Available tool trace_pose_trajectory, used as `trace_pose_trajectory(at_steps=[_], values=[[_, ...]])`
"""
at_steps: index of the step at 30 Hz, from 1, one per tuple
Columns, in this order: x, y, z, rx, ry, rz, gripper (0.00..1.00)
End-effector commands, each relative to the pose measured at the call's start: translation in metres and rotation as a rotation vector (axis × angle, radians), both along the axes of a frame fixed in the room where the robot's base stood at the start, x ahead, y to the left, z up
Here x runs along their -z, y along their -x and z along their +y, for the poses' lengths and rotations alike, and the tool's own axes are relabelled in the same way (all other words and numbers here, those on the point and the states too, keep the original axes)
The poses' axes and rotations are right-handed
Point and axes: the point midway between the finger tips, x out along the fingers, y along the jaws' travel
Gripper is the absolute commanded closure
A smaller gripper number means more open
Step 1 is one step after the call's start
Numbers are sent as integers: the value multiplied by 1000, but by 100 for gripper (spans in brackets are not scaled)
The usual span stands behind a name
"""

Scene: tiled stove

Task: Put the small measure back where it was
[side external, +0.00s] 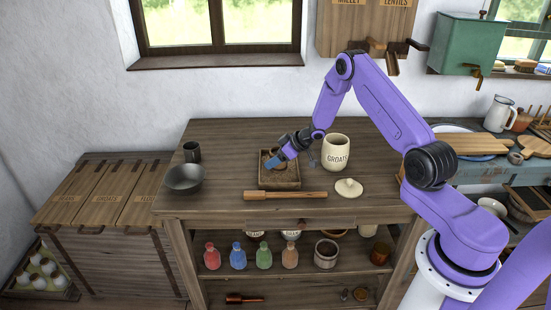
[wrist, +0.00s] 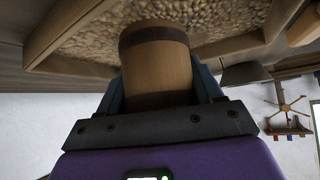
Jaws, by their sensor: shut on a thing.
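My gripper (side external: 272,163) is shut on the small measure, at the square wooden tray (side external: 279,185) on the table. In the wrist view the small measure (wrist: 158,72) is a brown wooden cylinder with dark bands, between my two blue-grey fingers (wrist: 160,88). Its far end overlaps pale grain (wrist: 225,18) in the tray; I cannot tell whether it touches the grain. In the side view the measure is mostly hidden by my gripper.
A cream OATS jar (side external: 336,152) stands close right of my gripper, its lid (side external: 349,188) lying in front. A wooden stick (side external: 285,195) lies before the tray. A dark bowl (side external: 184,178) and dark cup (side external: 192,152) stand left. The table's back is clear.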

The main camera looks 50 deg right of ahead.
Motion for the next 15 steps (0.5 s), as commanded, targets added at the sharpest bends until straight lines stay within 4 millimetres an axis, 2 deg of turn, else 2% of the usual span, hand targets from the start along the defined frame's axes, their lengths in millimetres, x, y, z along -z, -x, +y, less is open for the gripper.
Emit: trace_pose_trajectory(at_steps=[7,8,9,10,15], values=[[3,0,0,0,0,0,72],[2,0,0,0,0,0,25],[2,0,0,0,0,0,12],[2,0,0,0,0,0,9],[2,0,0,0,0,0,9]])
